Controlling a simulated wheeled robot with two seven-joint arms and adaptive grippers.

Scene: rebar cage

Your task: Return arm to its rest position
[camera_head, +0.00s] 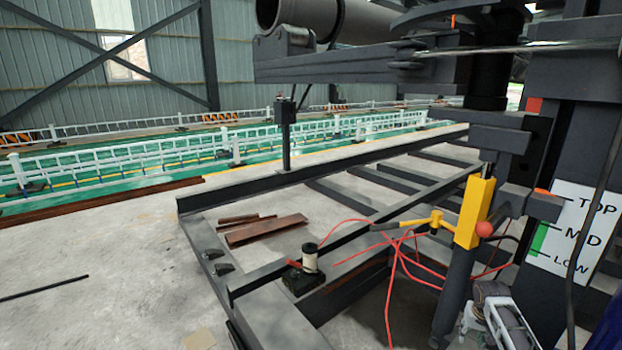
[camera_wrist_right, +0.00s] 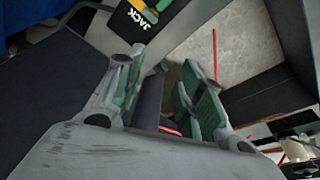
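My right gripper (camera_head: 487,318) is low at the right of the head view, beside the foot of a dark post (camera_head: 455,290). In the right wrist view my right gripper (camera_wrist_right: 168,88) has its two green-padded fingers spread apart. A dark bar (camera_wrist_right: 149,98) shows in the gap between them; no finger is seen closed on it. My left gripper is in neither view.
A yellow block with a yellow lever (camera_head: 474,212) and red ball sits on the post. Red cables (camera_head: 395,265) hang near it. A TOP/MID/LOW sign (camera_head: 577,232) stands right. A steel frame (camera_head: 270,185) fills the middle; open concrete floor (camera_head: 110,250) lies left.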

